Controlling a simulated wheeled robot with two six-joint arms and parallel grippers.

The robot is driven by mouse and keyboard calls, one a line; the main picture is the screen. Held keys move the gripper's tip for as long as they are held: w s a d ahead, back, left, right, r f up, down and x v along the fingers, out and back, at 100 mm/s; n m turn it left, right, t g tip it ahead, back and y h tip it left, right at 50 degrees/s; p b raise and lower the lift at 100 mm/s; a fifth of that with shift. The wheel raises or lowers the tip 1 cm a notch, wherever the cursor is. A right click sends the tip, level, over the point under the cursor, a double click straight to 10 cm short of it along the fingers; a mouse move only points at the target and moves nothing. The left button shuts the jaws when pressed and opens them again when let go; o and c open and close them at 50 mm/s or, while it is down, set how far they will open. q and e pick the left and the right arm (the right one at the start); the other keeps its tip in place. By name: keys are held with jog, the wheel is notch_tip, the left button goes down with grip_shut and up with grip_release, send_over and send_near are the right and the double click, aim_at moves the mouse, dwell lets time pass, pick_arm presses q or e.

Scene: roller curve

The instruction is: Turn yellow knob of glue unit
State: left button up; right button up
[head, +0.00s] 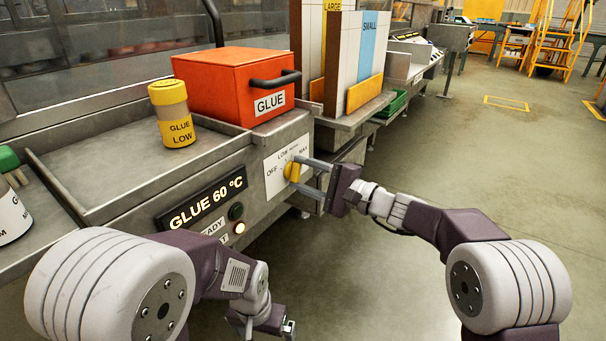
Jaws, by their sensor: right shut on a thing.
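The yellow knob (292,171) sits on a white dial plate (274,178) marked OFF, LOW and MAX, on the front of the grey glue unit (150,190). My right gripper (303,174) reaches the knob from the right, its two fingers on either side of it, shut on it. The exact pointer direction is partly hidden by the fingers. A dark display (205,203) on the unit reads GLUE 60 °C. My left gripper (284,328) hangs low at the bottom of the view, away from the unit; its fingers are too unclear to judge.
An orange-red GLUE box (225,85) with a black handle and a yellow-lidded GLUE LOW jar (174,118) stand on the unit. Tall panels marked LARGE and SMALL (368,45) stand behind. The floor at right is clear.

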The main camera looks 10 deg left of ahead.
jog(key=o, duration=1.4)
jog(key=shift+c, duration=0.2)
jog(key=shift+d, duration=0.15)
jog(key=p+v, duration=0.2)
jog(key=v, duration=0.7)
